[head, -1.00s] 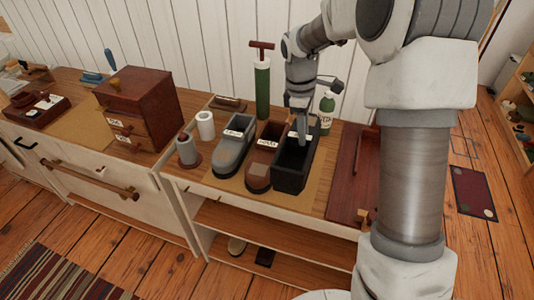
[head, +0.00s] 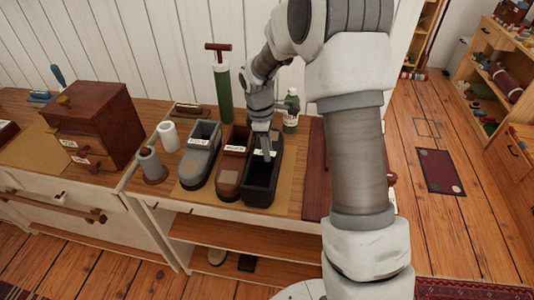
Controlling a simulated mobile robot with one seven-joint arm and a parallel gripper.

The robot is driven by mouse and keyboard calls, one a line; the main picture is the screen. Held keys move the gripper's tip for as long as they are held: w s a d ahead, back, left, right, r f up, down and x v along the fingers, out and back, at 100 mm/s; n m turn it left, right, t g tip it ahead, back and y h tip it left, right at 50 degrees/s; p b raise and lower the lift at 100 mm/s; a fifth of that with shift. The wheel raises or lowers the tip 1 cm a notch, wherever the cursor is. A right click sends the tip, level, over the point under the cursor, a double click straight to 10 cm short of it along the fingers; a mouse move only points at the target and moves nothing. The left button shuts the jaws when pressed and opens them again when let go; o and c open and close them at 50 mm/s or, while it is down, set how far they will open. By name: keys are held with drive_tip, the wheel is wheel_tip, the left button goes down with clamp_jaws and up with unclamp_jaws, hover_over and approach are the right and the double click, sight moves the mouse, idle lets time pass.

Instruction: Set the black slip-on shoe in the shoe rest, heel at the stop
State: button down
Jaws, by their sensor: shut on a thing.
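The black slip-on shoe (head: 260,190) is at the right end of a row of shoes on the cabinet top, its toe toward the front edge. My gripper (head: 266,152) reaches down into its opening from above and is shut on it, seemingly by a wall. The arm hides part of the heel end. I cannot tell whether the shoe is lifted. A dark red board (head: 316,173) lies just right of it, partly behind my arm; it may be the shoe rest. Its heel stop cannot be made out.
A brown shoe (head: 228,184) sits close left of the black one, then a grey shoe (head: 197,172). A green pump (head: 222,92) and a green bottle (head: 291,110) stand behind. A grey cylinder (head: 152,164), a white roll (head: 168,136) and a drawer box (head: 100,120) are left.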

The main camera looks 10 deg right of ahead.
drive_tip(key=shift+f, duration=0.75)
drive_tip(key=shift+f, duration=0.1)
drive_tip(key=c, duration=0.7)
unclamp_jaws()
